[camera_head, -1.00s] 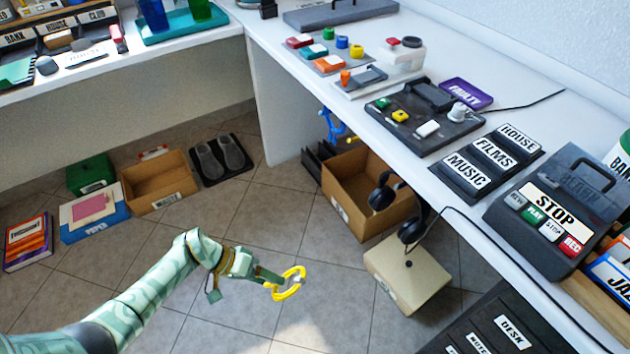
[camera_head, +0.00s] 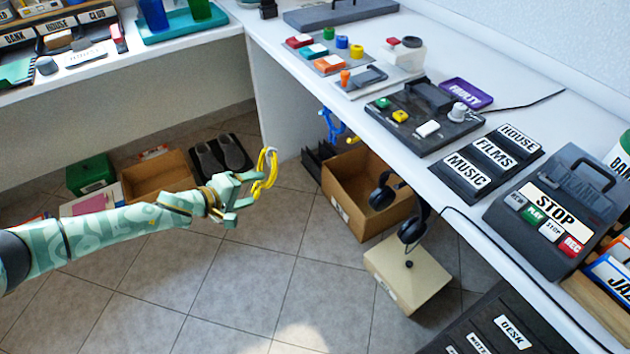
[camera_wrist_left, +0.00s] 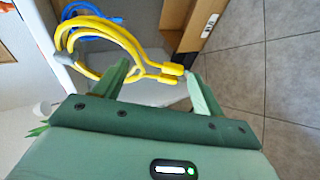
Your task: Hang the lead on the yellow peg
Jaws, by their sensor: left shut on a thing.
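The lead is a coiled yellow cable (camera_head: 266,172) with a grey part at its top; it also shows in the left wrist view (camera_wrist_left: 130,42). My left gripper (camera_head: 246,190) is shut on the lead and holds it upright in the air over the floor. In the left wrist view, the loop extends up and left beyond the fingers (camera_wrist_left: 160,74). A small yellow piece (camera_head: 353,140), possibly the yellow peg, shows beside a blue lead (camera_head: 331,125) under the desk edge. The held lead is left of it and apart. My right gripper is out of view.
A cardboard box (camera_head: 352,200) stands below the blue lead, with headphones (camera_head: 412,226) to its right. The white desk (camera_head: 300,75) carries several panels above. The floor (camera_head: 250,280) in front is clear.

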